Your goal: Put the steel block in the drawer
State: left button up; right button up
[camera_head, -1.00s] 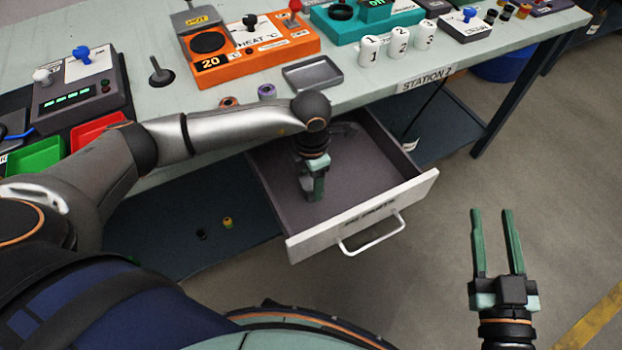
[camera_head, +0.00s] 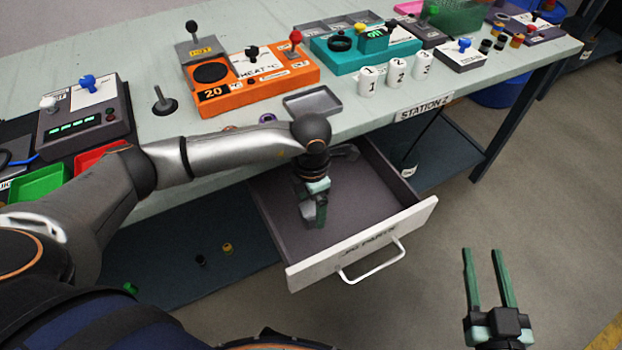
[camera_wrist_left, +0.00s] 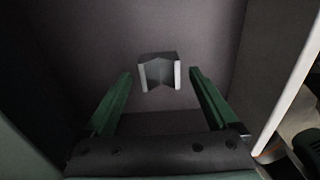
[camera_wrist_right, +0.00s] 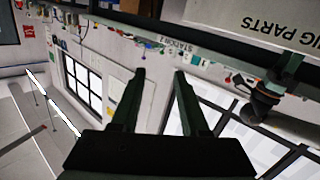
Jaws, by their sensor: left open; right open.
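The drawer (camera_head: 362,244) is pulled out under the bench, with its white front and handle toward me. My left gripper (camera_head: 314,220) reaches down inside it, with fingers apart. In the left wrist view, the steel block (camera_wrist_left: 158,72), a grey piece with a V-shaped notch, is on the dark drawer floor. It appears between and just beyond the open fingertips of my left gripper (camera_wrist_left: 161,74), with gaps on both sides. In the head view the gripper largely hides the block. My right gripper (camera_head: 483,252) is open and empty, right of the drawer.
The bench above holds an orange heater unit (camera_head: 255,88), a teal unit (camera_head: 365,52), numbered white cups (camera_head: 396,70) and a shallow grey tray (camera_head: 313,102). A red bin (camera_head: 98,157) and a green bin (camera_head: 38,183) are at left. Floor right of the drawer is clear.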

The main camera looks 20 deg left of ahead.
aim_at(311, 213)
pick_arm(q)
notch_tip(311, 213, up, 10)
jog(key=p, duration=0.1)
jog(key=shift+r+p, duration=0.2)
jog(key=shift+p, duration=0.2)
pick_arm(e)
jog(key=s+f+m+g+h, duration=0.1)
jog(key=s+f+g, duration=0.3)
jog(key=f, duration=0.7)
jog(key=shift+s+g, duration=0.2)
jog(key=shift+g, duration=0.4)
pick_arm(q)
jog(key=shift+c, duration=0.3)
